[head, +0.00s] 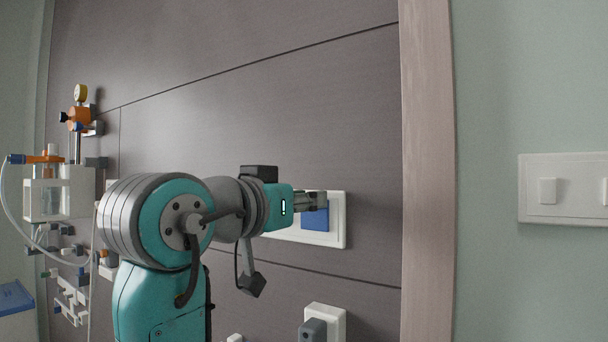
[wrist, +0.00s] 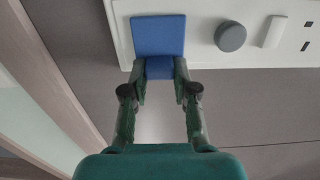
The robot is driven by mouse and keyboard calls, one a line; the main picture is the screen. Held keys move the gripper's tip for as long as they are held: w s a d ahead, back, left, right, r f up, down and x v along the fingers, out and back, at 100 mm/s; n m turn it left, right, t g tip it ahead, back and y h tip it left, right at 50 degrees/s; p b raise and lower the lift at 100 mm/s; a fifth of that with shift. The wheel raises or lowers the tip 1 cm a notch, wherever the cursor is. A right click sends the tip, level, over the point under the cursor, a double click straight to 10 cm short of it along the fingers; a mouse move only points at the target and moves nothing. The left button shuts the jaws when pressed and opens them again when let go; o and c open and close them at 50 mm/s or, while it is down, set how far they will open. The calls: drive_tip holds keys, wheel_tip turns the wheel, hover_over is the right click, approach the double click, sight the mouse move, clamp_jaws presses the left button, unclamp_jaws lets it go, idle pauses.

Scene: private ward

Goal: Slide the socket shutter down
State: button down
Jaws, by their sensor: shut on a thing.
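The socket shutter (head: 314,220) is a blue square plate on a white wall panel (head: 338,240). In the head view my gripper (head: 318,200) reaches it from the left and covers part of it and of the panel. The wrist view shows the shutter (wrist: 158,34) at the top, with a blue tab (wrist: 160,68) standing out from one edge. My gripper (wrist: 163,78) is shut on this tab, one finger on each side. Whatever lies behind the shutter is hidden.
In the wrist view a grey round knob (wrist: 230,37), a white rocker switch (wrist: 273,31) and socket slots (wrist: 306,46) share the panel. A grey plug (head: 312,331) sits in a lower white outlet (head: 326,312). Medical fittings (head: 72,190) are at left, a wooden post (head: 428,170) at right.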

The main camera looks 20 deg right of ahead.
drive_tip(key=shift+f, duration=0.55)
drive_tip(key=c, duration=0.9)
unclamp_jaws()
drive_tip(key=v, duration=1.2)
